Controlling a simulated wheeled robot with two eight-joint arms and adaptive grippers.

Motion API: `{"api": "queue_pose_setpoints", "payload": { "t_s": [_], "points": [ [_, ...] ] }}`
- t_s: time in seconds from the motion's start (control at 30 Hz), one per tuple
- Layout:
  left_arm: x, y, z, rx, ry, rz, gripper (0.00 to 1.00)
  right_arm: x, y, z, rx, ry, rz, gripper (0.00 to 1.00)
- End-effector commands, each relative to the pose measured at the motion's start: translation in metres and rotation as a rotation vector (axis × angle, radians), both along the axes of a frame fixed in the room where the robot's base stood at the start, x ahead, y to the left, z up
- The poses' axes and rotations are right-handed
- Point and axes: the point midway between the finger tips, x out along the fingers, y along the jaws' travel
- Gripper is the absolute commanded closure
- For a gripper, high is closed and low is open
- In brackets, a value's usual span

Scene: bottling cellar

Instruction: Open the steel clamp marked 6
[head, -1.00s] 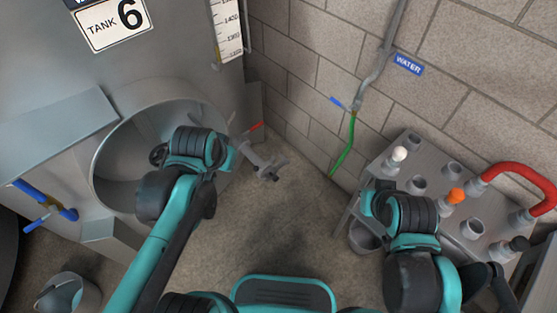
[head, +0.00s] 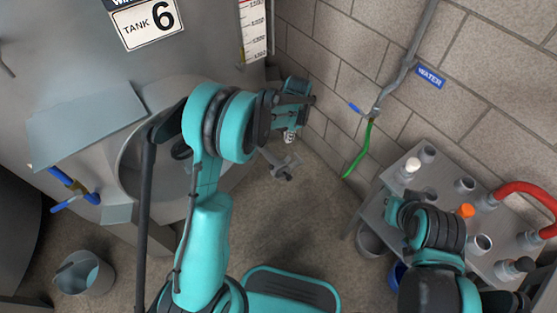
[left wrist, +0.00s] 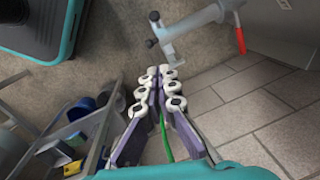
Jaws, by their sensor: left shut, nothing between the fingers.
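A grey steel valve fitting (head: 281,165) juts from the lower wall of the tank marked 6 (head: 150,21). In the left wrist view, this fitting (left wrist: 190,27) has a red lever (left wrist: 240,40) and dark knobs near its outer end. I cannot make out a clamp marked 6 on it. My left gripper (head: 290,136) is above and beyond the fitting in the head view.
My left arm partly hides the round tank opening (head: 130,165). A green hose (head: 357,150) hangs by the brick wall.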

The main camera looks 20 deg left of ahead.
Motion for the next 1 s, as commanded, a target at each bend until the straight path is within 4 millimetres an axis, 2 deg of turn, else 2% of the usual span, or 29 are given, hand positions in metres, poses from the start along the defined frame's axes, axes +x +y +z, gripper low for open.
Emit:
{"api": "queue_pose_setpoints", "payload": {
  "t_s": [0.03,0.1,0.2,0.47,0.9,0.93,1.0],
  "points": [
    [0.007,-0.003,-0.017,0.008,0.025,-0.031,1.00,0.000,0.000,0.004,0.000,0.000,0.000,1.00],
    [0.012,-0.005,-0.037,0.019,0.055,-0.072,1.00,0.000,0.000,0.006,0.000,0.000,0.000,1.00],
    [0.015,-0.008,-0.059,0.029,0.085,-0.113,1.00,0.000,0.000,0.008,0.000,0.000,0.000,1.00],
    [0.016,-0.008,-0.085,0.034,0.106,-0.140,1.00,0.000,0.000,0.003,0.000,0.000,0.000,1.00],
    [0.015,0.004,-0.174,0.033,0.105,-0.137,1.00,0.000,0.000,-0.035,0.000,0.000,0.000,1.00],
    [0.015,0.004,-0.179,0.033,0.105,-0.137,1.00,0.000,0.000,-0.037,0.000,0.000,0.000,1.00],
    [0.008,0.017,-0.177,0.033,0.105,-0.134,1.00,0.000,0.000,-0.041,0.000,0.000,0.000,1.00]
  ]
}}
